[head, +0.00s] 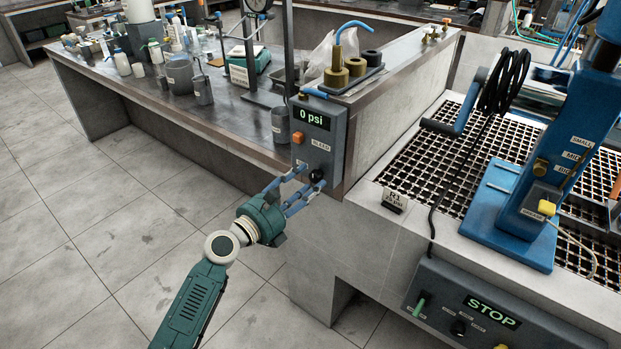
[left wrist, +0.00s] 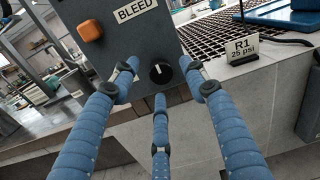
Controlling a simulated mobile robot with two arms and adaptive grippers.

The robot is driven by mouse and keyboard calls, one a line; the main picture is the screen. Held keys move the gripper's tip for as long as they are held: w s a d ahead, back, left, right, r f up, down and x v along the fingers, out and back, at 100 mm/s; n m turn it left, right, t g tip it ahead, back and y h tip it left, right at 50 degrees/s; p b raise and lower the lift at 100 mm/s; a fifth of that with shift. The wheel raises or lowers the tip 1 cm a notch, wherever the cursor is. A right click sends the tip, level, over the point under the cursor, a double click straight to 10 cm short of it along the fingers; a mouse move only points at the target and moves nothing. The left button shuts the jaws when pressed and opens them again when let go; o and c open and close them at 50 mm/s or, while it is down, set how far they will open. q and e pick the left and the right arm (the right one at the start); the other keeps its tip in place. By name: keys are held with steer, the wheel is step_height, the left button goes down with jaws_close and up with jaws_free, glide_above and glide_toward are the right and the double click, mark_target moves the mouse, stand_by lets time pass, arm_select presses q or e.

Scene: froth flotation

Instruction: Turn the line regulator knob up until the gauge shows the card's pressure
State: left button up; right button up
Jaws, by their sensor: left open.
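The regulator box (head: 318,141) is grey and stands at the bench corner; its gauge display (head: 311,117) reads 0 psi. The black regulator knob (head: 316,175) is low on its face. In the left wrist view the knob (left wrist: 160,72) shows a white pointer mark aimed about straight up. The card (head: 394,200) stands on the ledge to the right; in the left wrist view the card (left wrist: 241,50) reads R1, 25 psi. My left gripper (head: 298,188) is open, its blue fingers spread in front of and around the knob, with no clear contact visible. My right gripper is out of view.
An orange bleed button (head: 298,137) sits above the knob. A metal grating (head: 450,150) and a blue stand (head: 511,210) are to the right. A control panel reading STOP (head: 480,312) is below. Glassware and bottles crowd the bench behind. The floor at left is clear.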

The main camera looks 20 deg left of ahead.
arm_select(q)
steer(key=shift+x, duration=1.1)
jaws_close()
